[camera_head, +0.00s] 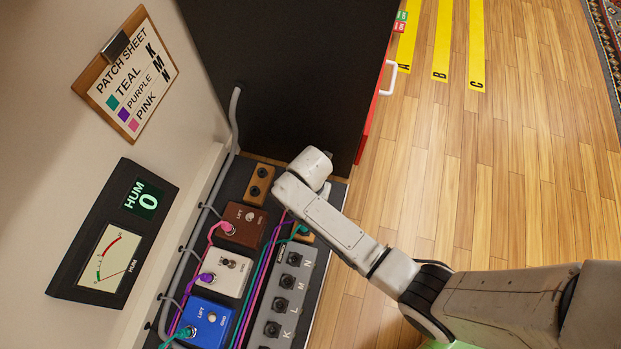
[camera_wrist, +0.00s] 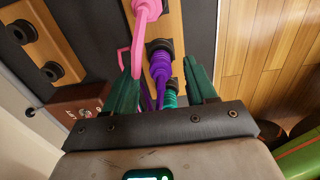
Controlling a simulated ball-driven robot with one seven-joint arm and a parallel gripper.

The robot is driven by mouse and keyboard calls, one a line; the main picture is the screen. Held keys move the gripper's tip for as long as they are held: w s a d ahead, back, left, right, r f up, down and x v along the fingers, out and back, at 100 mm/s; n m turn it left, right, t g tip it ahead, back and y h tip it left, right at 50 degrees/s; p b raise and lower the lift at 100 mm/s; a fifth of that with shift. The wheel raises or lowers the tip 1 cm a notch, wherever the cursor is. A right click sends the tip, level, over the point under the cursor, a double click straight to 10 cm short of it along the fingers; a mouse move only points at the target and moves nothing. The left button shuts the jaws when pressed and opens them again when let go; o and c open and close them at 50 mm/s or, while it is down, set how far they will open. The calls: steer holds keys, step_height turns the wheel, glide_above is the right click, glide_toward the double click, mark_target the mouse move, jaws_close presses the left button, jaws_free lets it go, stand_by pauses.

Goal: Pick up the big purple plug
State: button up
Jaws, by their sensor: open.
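The big purple plug (camera_wrist: 160,65) stands in a socket on a wooden strip (camera_wrist: 175,28) in the wrist view, its purple cable running down toward me. My gripper (camera_wrist: 160,72) is open, its two green fingers on either side of the purple plug in the picture. I cannot tell whether they touch it. A pink plug (camera_wrist: 147,10) is above it in the picture and a teal plug (camera_wrist: 170,96) below it, partly hidden by my gripper. In the head view my arm hides the big purple plug and my gripper's fingers.
Brown (camera_head: 243,224), white (camera_head: 226,268) and blue (camera_head: 207,320) pedals line the board, with small plugs and cables. A grey socket box (camera_head: 280,305) marked K, L, M, N is beside them. A black cabinet (camera_head: 290,70) stands behind. Open wooden floor (camera_head: 540,180) is at right.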

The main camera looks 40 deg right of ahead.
step_height(320, 180, down, 3)
steer(key=shift+r+b, duration=0.1)
steer(key=shift+b, duration=0.45)
steer(key=shift+r, duration=0.1)
jaws_close()
